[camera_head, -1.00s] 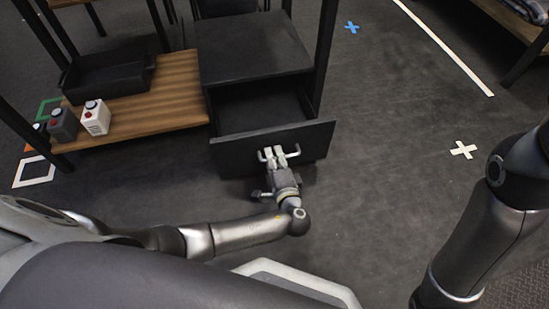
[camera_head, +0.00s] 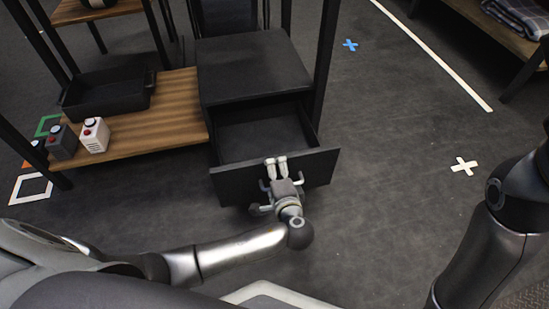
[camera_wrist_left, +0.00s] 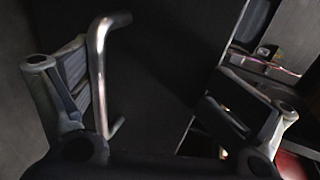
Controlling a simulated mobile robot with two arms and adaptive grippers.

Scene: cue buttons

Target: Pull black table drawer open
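The black table drawer (camera_head: 232,181) is pulled well out of its black cabinet, and its empty-looking inside shows from above. My left gripper (camera_head: 276,161) is at the middle of the drawer front, its pale fingertips at the top edge. In the left wrist view, the metal handle (camera_wrist_left: 98,75) lies between the two spread fingers, close beside the left one; the right finger is well apart from it. I cannot tell whether the left finger touches the handle. My right gripper is out of view.
A wooden shelf (camera_head: 165,118) left of the cabinet holds a black tray (camera_head: 108,97) and small button boxes, one white (camera_head: 94,138), one dark grey (camera_head: 62,145). Black table legs stand around the cabinet.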

